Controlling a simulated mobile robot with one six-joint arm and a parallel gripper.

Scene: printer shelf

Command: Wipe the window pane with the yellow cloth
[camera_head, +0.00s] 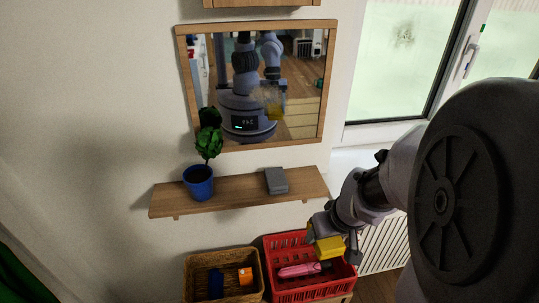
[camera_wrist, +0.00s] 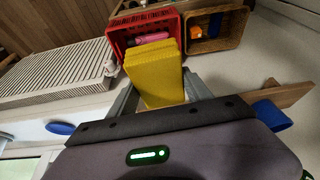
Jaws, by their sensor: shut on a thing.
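The yellow cloth (camera_head: 330,248) is a folded block held in my gripper (camera_head: 322,238), above the red crate's rear edge in the head view. In the wrist view the cloth (camera_wrist: 154,72) sticks out between the two fingers of my gripper (camera_wrist: 160,92), which is shut on it. The window pane (camera_head: 405,60) is at the upper right of the head view, pale and frosted-looking, with a brownish smudge (camera_head: 404,36) near its top. The cloth is well below the pane and apart from it. My arm covers the lower right of the head view.
A framed mirror (camera_head: 225,62) with a smudgy patch hangs left of the window. Below it, a wooden shelf (camera_head: 235,194) bears a blue potted plant (camera_head: 199,182) and a grey box (camera_head: 277,181). Underneath are a wicker basket (camera_head: 195,266) and a red crate (camera_head: 348,287). A white radiator (camera_wrist: 55,72) stands beside them.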

